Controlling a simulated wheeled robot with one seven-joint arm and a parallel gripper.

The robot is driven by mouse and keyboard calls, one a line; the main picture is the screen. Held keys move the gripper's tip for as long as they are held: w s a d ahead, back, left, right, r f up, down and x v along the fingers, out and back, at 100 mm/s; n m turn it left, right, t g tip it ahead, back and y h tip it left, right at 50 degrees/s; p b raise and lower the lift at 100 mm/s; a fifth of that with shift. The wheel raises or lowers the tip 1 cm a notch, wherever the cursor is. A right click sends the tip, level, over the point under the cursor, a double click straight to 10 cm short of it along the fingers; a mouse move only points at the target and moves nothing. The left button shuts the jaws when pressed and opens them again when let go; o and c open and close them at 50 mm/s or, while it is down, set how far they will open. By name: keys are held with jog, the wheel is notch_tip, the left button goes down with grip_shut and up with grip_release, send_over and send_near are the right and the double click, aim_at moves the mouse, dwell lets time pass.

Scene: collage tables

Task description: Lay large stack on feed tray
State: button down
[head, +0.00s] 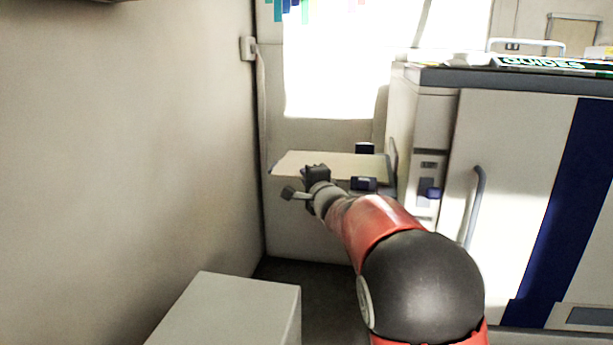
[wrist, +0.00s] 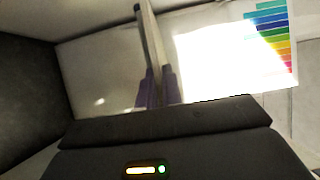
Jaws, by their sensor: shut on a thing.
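My gripper (head: 316,172) is stretched out toward the far wall, at the side of the printer-like machine. In the wrist view its two dark purple fingers (wrist: 158,88) are closed on the thin edge of a pale slab, the large stack (wrist: 149,40). In the head view a flat cream surface (head: 340,162) lies level just beyond my gripper. I cannot tell how much of it is the stack and how much is the feed tray. Dark blue blocks (head: 363,183) stand at its near and far sides, close to the machine. Contact between stack and tray is hidden.
The large white and blue machine (head: 520,200) fills the right, with a grey handle on its front. A pale box-like block (head: 230,310) stands at the lower left. A plain wall (head: 120,130) bounds the left. A bright window (head: 330,70) is behind.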

jog(key=shift+r, duration=0.1)
jog(key=c, duration=1.5)
grip_release()
jog(key=shift+s, duration=0.1)
jog(key=v, duration=0.7)
jog(key=shift+s+d, duration=0.1)
jog(key=shift+s, duration=0.2)
